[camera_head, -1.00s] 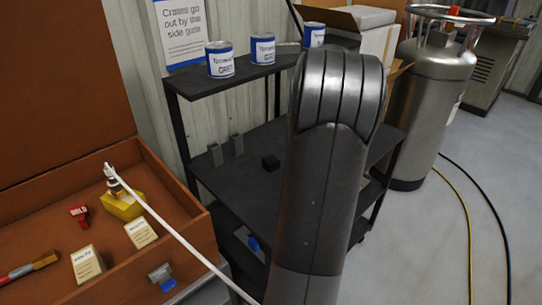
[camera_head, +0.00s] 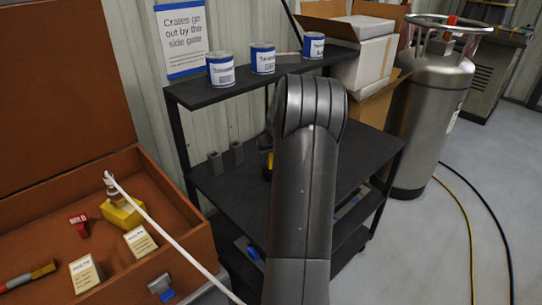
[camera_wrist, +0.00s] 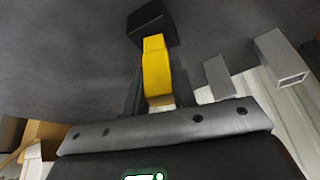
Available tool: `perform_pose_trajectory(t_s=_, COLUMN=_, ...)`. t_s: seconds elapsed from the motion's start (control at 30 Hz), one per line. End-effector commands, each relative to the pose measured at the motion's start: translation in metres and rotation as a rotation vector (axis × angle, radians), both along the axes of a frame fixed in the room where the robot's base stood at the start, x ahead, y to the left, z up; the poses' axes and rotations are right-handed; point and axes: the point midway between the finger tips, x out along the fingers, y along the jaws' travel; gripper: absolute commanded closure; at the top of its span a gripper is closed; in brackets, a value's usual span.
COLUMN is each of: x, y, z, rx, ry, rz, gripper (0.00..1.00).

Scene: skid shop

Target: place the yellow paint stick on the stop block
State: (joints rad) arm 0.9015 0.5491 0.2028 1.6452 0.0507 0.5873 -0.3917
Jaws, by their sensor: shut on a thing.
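The yellow paint stick (camera_wrist: 156,68) is held between the fingers of my gripper (camera_wrist: 158,88) in the wrist view. Its far end overlaps the near edge of a small black block (camera_wrist: 150,20), which looks like the stop block; I cannot tell whether they touch. In the head view only a sliver of yellow (camera_head: 267,173) shows beside my arm, above the dark cart top (camera_head: 225,190). My arm hides most of the gripper and the block there.
Two grey square tubes (camera_head: 216,164) stand on the cart top, left of my arm. Several paint cans (camera_head: 263,58) stand on the raised shelf (camera_head: 200,95) behind. An open brown crate (camera_head: 195,235) with loose items is at the left. A steel tank (camera_head: 428,110) stands right.

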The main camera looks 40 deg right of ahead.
Motion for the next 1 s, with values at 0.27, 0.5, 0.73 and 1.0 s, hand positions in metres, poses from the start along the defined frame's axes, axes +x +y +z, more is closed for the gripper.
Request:
perform_pose_trajectory(t_s=0.27, x=0.0, y=0.0, z=-0.001, rx=0.0, ry=-0.001, rz=0.0, gripper=0.98)
perform_pose_trajectory(t_s=0.5, x=0.0, y=0.0, z=-0.003, rx=0.0, ry=0.0, rz=0.0, gripper=0.63)
perform_pose_trajectory(t_s=0.73, x=0.0, y=0.0, z=-0.003, rx=0.0, ry=0.0, rz=0.0, gripper=0.54)
perform_pose_trajectory(t_s=1.0, x=-0.003, y=0.001, z=0.009, rx=-0.003, ry=-0.002, rz=-0.001, gripper=0.54)
